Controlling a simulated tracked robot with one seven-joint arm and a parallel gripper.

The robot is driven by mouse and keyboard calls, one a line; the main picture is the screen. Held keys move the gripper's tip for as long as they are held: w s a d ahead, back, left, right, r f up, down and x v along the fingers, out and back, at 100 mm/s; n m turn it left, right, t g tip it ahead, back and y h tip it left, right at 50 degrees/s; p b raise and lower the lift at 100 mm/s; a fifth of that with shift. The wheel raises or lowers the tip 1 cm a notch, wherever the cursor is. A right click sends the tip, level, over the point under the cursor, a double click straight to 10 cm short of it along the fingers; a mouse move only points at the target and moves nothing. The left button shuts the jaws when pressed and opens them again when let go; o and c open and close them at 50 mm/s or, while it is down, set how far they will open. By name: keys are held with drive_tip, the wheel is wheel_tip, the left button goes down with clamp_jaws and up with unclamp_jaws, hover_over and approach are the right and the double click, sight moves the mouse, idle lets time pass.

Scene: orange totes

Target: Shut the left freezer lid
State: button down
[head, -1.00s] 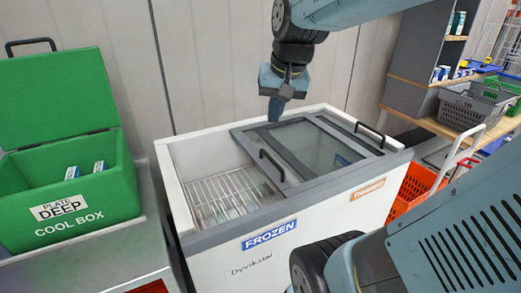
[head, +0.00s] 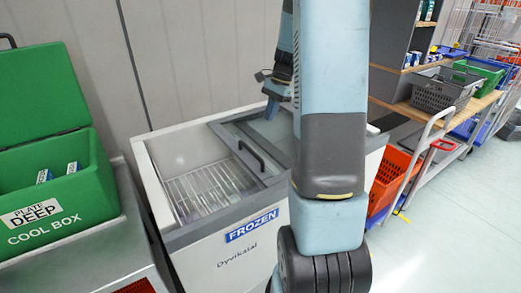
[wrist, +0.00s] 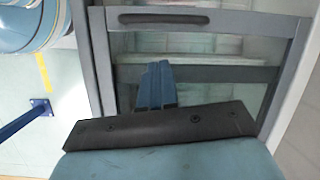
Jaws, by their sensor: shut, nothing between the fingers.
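The white chest freezer (head: 207,268) stands in the middle of the head view, its left part uncovered and showing a wire basket. The left lid (head: 229,139), grey-framed with glass, is slid to the right, and its dark handle (head: 252,157) lies near the opening's edge. My arm hides much of the right side of the freezer. My gripper (head: 271,106) is shut and empty, above the back part of the lids. In the wrist view its blue fingers (wrist: 156,85) are together over a glass lid; a dark handle (wrist: 163,19) shows beyond, though I cannot tell which lid it belongs to.
A green cool box (head: 52,193) with a raised lid stands on a grey counter at the left. Right of the freezer are an orange basket (head: 390,178), a trolley and shelves with a grey basket (head: 446,91). A wall runs close behind the freezer.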

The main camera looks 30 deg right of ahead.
sight(261, 156)
drive_tip(key=w+d+f+m, duration=0.2)
drive_tip(key=d+f, duration=0.2)
drive_tip(key=f, duration=0.2)
drive_tip(key=shift+y, duration=0.4)
drive_tip(key=x, duration=1)
drive_tip(key=shift+s+d, duration=0.1)
drive_tip(key=shift+s, duration=0.15)
drive_tip(key=shift+s+a+r, duration=0.1)
drive_tip(key=shift+a+r, duration=0.05)
drive_tip(key=shift+a, duration=1.75)
